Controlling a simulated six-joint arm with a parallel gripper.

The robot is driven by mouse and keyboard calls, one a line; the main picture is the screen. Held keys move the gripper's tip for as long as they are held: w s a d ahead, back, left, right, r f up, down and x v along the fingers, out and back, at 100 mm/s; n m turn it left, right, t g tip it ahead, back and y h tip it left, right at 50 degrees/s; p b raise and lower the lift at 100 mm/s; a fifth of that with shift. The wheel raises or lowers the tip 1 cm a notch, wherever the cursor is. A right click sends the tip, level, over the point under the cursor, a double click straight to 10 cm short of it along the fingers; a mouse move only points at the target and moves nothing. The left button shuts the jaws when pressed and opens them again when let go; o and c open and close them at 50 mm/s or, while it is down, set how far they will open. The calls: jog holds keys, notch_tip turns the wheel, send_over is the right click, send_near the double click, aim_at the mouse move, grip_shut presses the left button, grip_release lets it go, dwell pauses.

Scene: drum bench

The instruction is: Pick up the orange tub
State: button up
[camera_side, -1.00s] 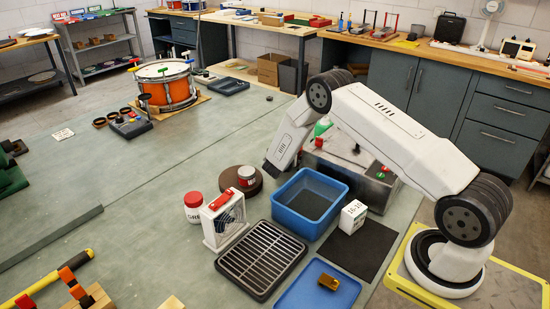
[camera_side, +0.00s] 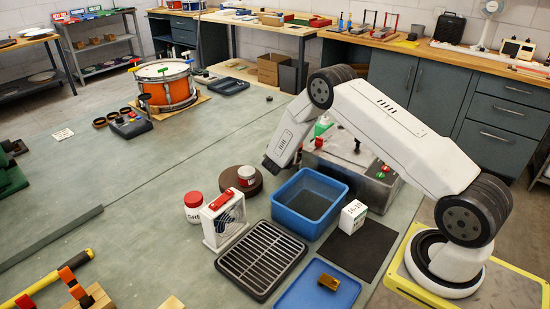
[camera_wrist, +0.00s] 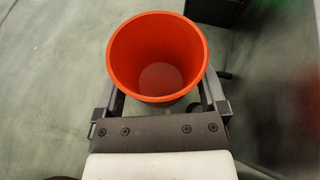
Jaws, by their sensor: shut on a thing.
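The orange tub (camera_wrist: 158,90) is open-topped and empty, seen from above in the wrist view. My gripper (camera_wrist: 160,100) is shut on it, with one finger on each side of its wall. Whether the tub's base touches the bench cannot be told from this view. In the side view, my gripper (camera_side: 271,166) is mostly hidden behind the white arm link, and the orange tub cannot be seen there.
A blue bin (camera_side: 310,225) and a grey metal box (camera_side: 335,175) stand close to my gripper. A dark round disc (camera_side: 255,190) with a small jar, a red-lidded jar (camera_side: 193,210) and a small fan (camera_side: 225,222) are nearby. Open bench (camera_side: 160,165) lies to the left.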

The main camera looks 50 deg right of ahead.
notch_tip(320, 180, up, 9)
dwell(0.6)
dwell(0.5)
